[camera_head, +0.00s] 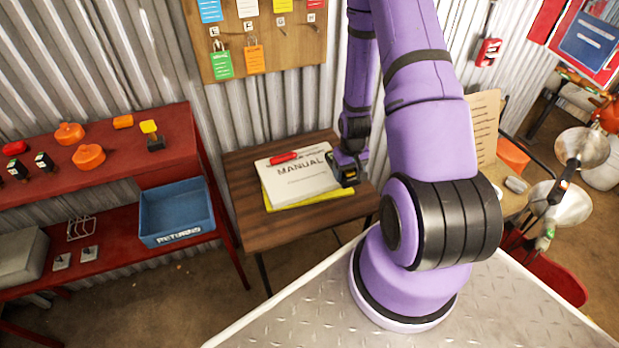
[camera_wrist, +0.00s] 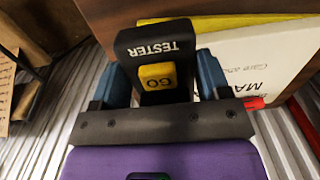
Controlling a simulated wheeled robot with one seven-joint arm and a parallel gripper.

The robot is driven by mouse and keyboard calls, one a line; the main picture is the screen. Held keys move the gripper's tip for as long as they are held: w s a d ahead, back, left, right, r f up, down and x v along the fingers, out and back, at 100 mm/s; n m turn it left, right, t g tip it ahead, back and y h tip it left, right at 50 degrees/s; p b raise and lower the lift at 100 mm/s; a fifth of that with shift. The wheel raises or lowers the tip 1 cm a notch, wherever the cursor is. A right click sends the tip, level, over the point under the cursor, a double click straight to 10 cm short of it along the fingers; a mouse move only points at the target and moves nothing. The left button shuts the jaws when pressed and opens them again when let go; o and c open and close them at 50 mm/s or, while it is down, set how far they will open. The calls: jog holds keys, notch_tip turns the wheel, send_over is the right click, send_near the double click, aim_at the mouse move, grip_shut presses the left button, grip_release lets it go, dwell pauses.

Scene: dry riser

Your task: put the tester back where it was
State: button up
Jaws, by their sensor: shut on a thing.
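The tester (camera_wrist: 155,42) is a black block with a yellow "GO" patch, its lettering upside down in the wrist view. My gripper (camera_wrist: 160,78) is shut on it, one blue finger on each side. In the head view my gripper (camera_head: 347,172) is at the right edge of the white manual (camera_head: 300,183), over the small wooden table (camera_head: 290,226). The tester's lower part is hidden, and I cannot tell whether it touches the table.
A red marker (camera_head: 284,157) lies on the manual, which rests on a yellow book (camera_head: 322,200). A red shelf unit (camera_head: 160,125) with a blue returns bin (camera_head: 176,212) stands left. A pegboard (camera_head: 290,42) hangs behind. Lamps (camera_head: 582,147) stand right.

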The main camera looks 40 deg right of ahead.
send_over(311, 185)
jog(key=shift+s+d+f, duration=0.15)
jog(key=shift+s+f, duration=0.1)
jog(key=shift+f, duration=0.25)
jog(key=shift+w+a+f, duration=0.1)
jog(key=shift+a+f, duration=0.05)
jog(key=shift+f, duration=0.75)
jog(key=shift+w+a+f, duration=0.1)
jog(key=shift+f, duration=0.8)
jog(key=o, duration=1.2)
jog(key=shift+c, duration=0.2)
